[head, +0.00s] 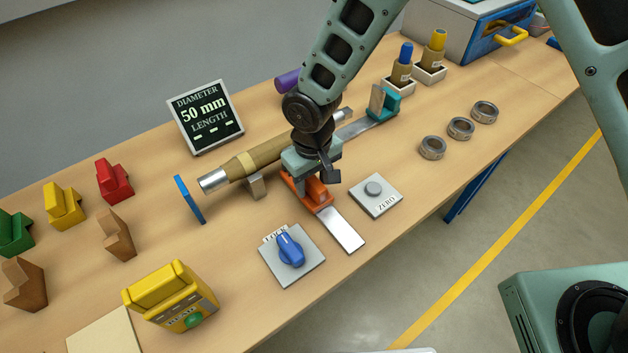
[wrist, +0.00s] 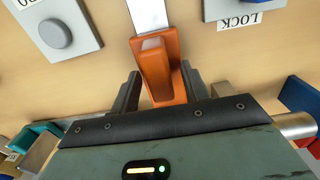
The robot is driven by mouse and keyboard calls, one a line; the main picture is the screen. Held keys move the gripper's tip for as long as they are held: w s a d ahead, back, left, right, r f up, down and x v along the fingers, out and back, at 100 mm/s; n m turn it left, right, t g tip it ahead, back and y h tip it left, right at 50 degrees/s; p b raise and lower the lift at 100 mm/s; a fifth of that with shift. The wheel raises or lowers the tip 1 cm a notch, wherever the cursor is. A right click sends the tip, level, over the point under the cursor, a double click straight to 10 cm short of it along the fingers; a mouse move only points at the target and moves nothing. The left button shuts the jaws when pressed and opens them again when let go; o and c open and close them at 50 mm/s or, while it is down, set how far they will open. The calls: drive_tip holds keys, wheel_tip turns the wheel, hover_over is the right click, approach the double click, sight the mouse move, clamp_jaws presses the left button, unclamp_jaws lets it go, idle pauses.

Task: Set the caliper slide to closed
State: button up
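The caliper's orange slide (head: 317,191) sits on a flat metal rail (head: 345,232), under my gripper in the head view. The teal fixed jaw (head: 386,103) is at the rail's far end, well apart from the slide. My gripper (head: 318,172) is low over the slide. In the wrist view my gripper (wrist: 160,88) has its dark fingers spread on either side of the slide's upright orange grip (wrist: 156,68). Whether either finger touches it is unclear. A brown rod with metal ends (head: 262,155) lies beside the rail, partly hidden by my arm.
A blue LOCK knob (head: 290,250) and a grey ZERO button (head: 374,188) flank the rail's near end. A display (head: 205,116) reads diameter 50 mm, with length dashes. Several metal rings (head: 461,128) lie to the right. A yellow device (head: 172,296) stands front left.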

wheel_tip(320, 180, up, 17)
drive_tip(key=b, duration=0.3)
drive_tip(key=shift+r, duration=0.2)
idle(0.4)
drive_tip(key=s+d, duration=0.6)
drive_tip(key=s, duration=0.3)
drive_tip(key=s+d+n, duration=0.1)
drive_tip(key=s+d, duration=0.6)
drive_tip(key=s, duration=0.2)
drive_tip(key=shift+s+r+y, duration=0.3)
drive_tip(key=shift+s+r, duration=0.1)
